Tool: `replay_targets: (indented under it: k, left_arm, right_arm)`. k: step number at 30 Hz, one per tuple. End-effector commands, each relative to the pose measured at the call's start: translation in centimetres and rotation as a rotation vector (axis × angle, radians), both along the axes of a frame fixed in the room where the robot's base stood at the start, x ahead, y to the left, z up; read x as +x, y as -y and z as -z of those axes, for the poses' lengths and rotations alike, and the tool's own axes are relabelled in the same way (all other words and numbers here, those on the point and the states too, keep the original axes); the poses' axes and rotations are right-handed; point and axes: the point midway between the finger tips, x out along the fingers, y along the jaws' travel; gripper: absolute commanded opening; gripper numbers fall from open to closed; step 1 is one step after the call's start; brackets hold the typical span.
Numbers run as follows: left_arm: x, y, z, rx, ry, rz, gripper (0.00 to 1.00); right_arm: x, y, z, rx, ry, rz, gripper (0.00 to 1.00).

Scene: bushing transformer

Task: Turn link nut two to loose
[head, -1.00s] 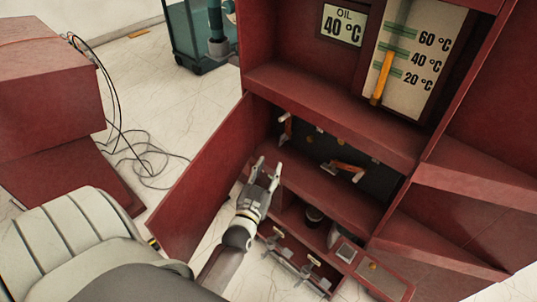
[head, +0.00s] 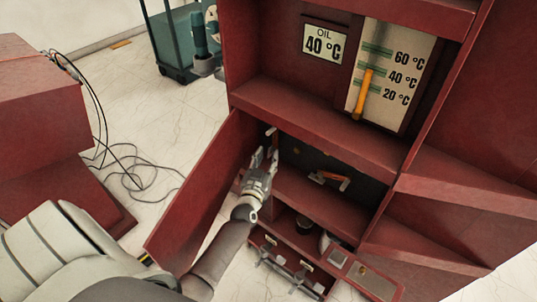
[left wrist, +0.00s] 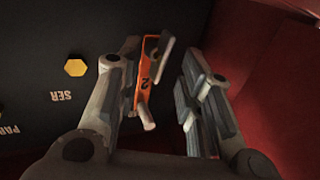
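An orange link marked 2 (left wrist: 147,72) shows between my left gripper's fingers in the left wrist view, on or near a dark panel. A grey bar-like piece (left wrist: 165,52) sticks out by its top, and another grey end shows lower down. I cannot tell which part is the link nut. My left gripper (head: 264,158) reaches into the red cabinet's open lower compartment at its left side and hides most of this link in the head view. Its fingers (left wrist: 163,88) are apart in the left wrist view, one on each side of the link; contact is unclear. My right gripper is out of view.
A yellow hex head (left wrist: 75,67) is beside the label SER. The open red door (head: 205,200) stands left of my arm. A red shelf (head: 300,115) edges the compartment above.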

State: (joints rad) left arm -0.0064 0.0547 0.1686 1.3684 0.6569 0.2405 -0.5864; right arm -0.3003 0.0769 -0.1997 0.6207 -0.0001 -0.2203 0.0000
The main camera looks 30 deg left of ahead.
Motion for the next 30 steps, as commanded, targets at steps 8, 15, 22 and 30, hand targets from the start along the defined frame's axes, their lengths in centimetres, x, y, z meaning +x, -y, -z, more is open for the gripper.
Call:
replay_targets:
  k: [8,15,22,30]
  left_arm:
    - [2.0,-0.7,0.1,0.001,-0.001,0.0,0.34]
    - [2.1,-0.7,0.0,0.001,-0.001,0.0,0.34]
    - [2.1,-0.7,0.0,0.001,0.0,-0.001,0.07]
    - [2.0,-0.9,-0.2,-0.009,0.0,-0.004,0.0]
  right_arm:
    - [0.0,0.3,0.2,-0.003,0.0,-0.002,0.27]
    - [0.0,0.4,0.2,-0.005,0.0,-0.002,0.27]
    - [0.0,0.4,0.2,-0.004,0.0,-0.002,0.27]
    - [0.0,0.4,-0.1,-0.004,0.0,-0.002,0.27]
